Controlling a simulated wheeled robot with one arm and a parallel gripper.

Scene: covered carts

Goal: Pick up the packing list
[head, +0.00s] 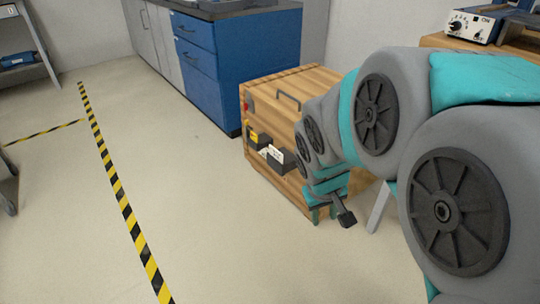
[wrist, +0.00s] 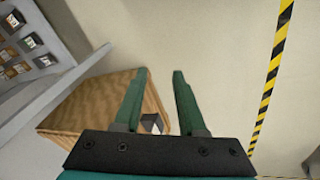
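A wooden crate (head: 290,90) stands on the floor near the blue cabinet, with a black handle on its lid. Dark pockets on its front hold a white card with dark print (head: 276,153), which may be the packing list, and a yellow card (head: 253,136). My gripper (head: 325,212) is low in front of the crate's right part, pointing downward. In the wrist view my gripper (wrist: 159,76) is open, with nothing between the fingertips. There the crate (wrist: 85,102) lies at left, and a small white patch (wrist: 152,119) shows between the finger bases, partly hidden.
A blue drawer cabinet (head: 238,65) stands behind the crate. A bench with a white control box (head: 470,27) is at the upper right. Yellow-black floor tape (head: 122,200) runs at left. The floor between tape and crate is clear.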

